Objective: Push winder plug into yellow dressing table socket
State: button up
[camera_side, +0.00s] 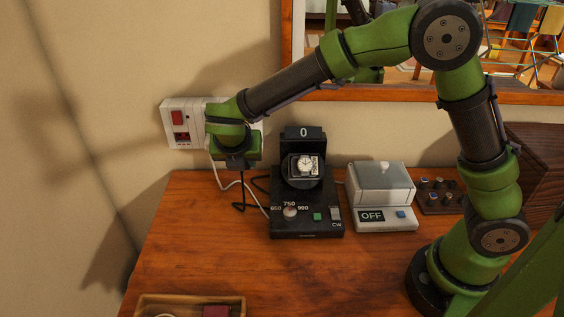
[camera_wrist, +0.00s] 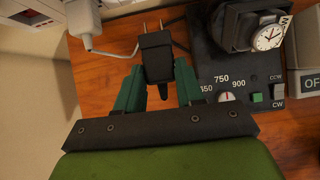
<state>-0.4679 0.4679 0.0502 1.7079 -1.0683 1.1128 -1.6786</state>
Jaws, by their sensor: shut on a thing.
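The winder plug (camera_wrist: 154,55) is black with two metal prongs pointing up the picture in the wrist view. My gripper (camera_wrist: 157,75) is shut on its body, one green finger on each side. In the side view my gripper (camera_side: 238,165) hangs low at the wall, just right of and below the white socket panel (camera_side: 181,131). The panel has a red switch; part of it is hidden behind my arm. Its edge shows top left in the wrist view (camera_wrist: 50,12). I see no yellow marking on it. The prongs are apart from the panel in the wrist view.
The black watch winder (camera_side: 306,205) with a watch stands right of my gripper. A grey box marked OFF (camera_side: 384,195) is beside it. A white cable (camera_side: 222,180) runs below the panel. A wooden tray (camera_side: 180,300) lies at the table's front left.

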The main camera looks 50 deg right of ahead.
jog(key=shift+w+d, duration=1.6)
jog(key=shift+w+d, duration=1.05)
dwell(2.5)
jog(key=o, duration=1.2)
jog(key=shift+o, duration=0.2)
